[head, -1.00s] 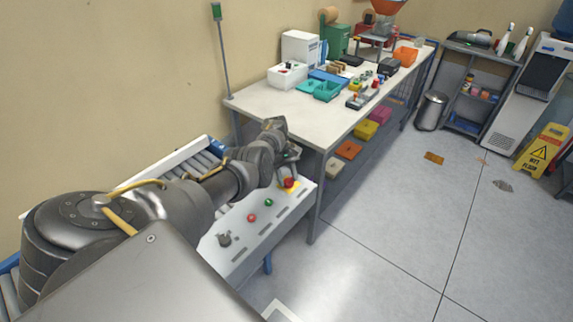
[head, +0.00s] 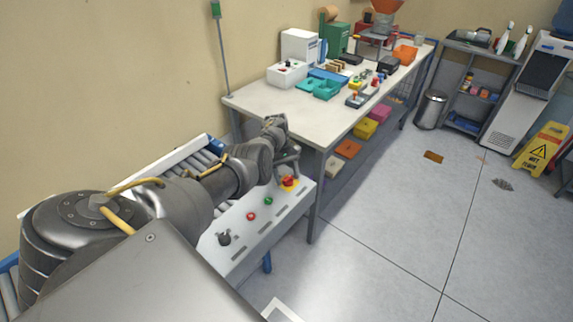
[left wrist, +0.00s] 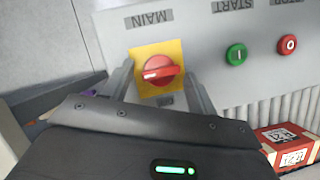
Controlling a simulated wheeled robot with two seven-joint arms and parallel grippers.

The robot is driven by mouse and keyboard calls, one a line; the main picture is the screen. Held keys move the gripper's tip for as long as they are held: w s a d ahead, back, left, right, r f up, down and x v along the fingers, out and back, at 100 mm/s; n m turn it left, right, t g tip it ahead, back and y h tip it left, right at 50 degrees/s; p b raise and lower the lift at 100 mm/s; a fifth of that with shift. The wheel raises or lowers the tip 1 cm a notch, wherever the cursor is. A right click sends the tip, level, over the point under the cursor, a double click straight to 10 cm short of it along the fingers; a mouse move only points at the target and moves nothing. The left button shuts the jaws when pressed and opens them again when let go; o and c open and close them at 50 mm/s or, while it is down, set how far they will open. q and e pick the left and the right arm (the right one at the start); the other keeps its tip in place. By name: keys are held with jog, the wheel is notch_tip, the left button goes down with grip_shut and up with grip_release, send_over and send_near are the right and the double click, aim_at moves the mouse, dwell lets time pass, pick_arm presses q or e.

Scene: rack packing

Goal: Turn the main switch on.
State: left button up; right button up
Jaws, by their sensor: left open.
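The main switch is a red rotary knob on a square yellow plate, on the light grey control panel; it shows in the left wrist view (left wrist: 158,71) and in the head view (head: 289,182). The word MAIN appears upside down above it in the left wrist view. The knob's grip bar lies roughly level there, slightly tilted. My left gripper (left wrist: 157,78) is open, with one finger on each side of the yellow plate; in the head view it is over the switch (head: 287,164). I cannot tell whether the fingers touch the panel. My right gripper is out of view.
A green start button (left wrist: 236,54) and a red stop button (left wrist: 287,44) sit beside the switch on the panel. A black knob (head: 224,238) is at the panel's near end. A workbench (head: 262,100) with bins stands just beyond. A red box (left wrist: 290,143) lies below the panel.

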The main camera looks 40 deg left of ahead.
pick_arm(q)
jog(key=b+v, duration=0.1)
jog(key=v, duration=1)
dwell(0.3)
